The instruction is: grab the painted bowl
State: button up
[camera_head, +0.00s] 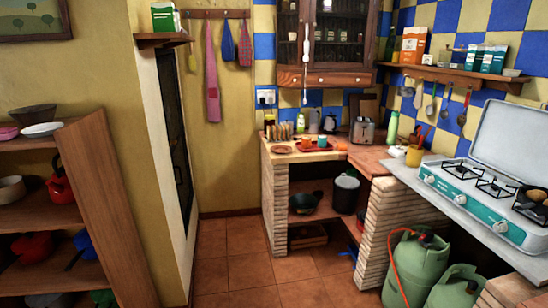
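I cannot pick out a clearly painted bowl. On the left shelf's top board, a dark flared bowl (34,115) stands behind a shallow white dish (42,130). A plain pale bowl or pot (11,190) sits on the board below, cut by the picture's left edge. A dark rounded vessel (305,202) sits on the shelf under the corner counter; its surface is too small to read. My gripper is not in view, so its state does not show.
A wooden shelf unit (103,205) stands at the left. The tiled floor (232,265) is clear in the middle. A brick corner counter (277,210) holds a toaster (362,130) and dishes. A gas stove (470,195) and green gas bottles (418,268) stand at the right.

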aim_at(303, 204)
jog(key=i, duration=3.65)
jog(key=i+z, duration=0.15)
jog(key=i, duration=0.25)
jog(key=i+j+z, duration=0.15)
jog(key=i, duration=0.25)
